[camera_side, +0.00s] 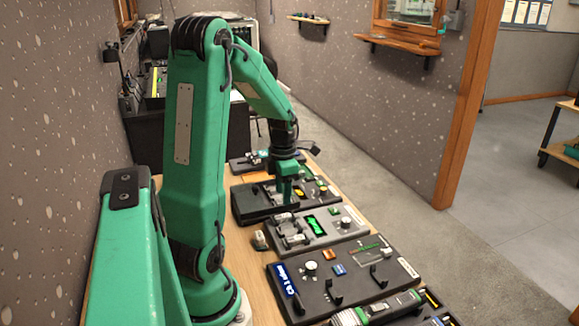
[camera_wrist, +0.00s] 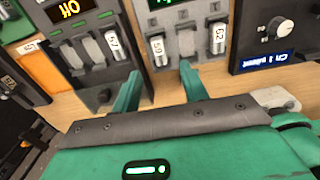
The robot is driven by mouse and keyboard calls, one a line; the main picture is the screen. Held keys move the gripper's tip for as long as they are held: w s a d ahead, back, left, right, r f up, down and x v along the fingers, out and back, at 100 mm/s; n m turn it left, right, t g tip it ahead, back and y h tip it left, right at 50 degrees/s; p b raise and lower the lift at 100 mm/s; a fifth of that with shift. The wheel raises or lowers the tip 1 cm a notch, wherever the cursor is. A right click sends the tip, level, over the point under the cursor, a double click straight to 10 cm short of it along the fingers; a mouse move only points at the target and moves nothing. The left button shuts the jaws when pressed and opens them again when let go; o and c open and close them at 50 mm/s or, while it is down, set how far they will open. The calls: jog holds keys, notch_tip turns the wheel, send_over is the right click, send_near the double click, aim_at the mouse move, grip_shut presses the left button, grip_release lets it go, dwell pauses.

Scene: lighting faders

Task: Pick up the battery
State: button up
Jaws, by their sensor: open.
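A small pale grey block (camera_side: 260,240) lies on the wooden table at the left end of the gap between two fader panels. It may be the battery, but I cannot read any marking on it. In the wrist view what looks like the same block (camera_wrist: 277,99) is at the right, partly hidden by my gripper's body. My gripper (camera_side: 287,202) points down over the panels, farther back than the block. In the wrist view its two green fingers (camera_wrist: 158,76) are apart with nothing between them.
A dark panel (camera_side: 243,207) stands farther back near my fingers. A green and white cylinder (camera_side: 352,317) lies at the front edge. Bare wood (camera_side: 246,262) shows left of the panels.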

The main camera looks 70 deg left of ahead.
aim_at(283, 216)
jog(key=shift+f, duration=1.35)
jog(key=shift+a+f, duration=0.1)
jog(key=shift+f, duration=2.5)
grip_shut()
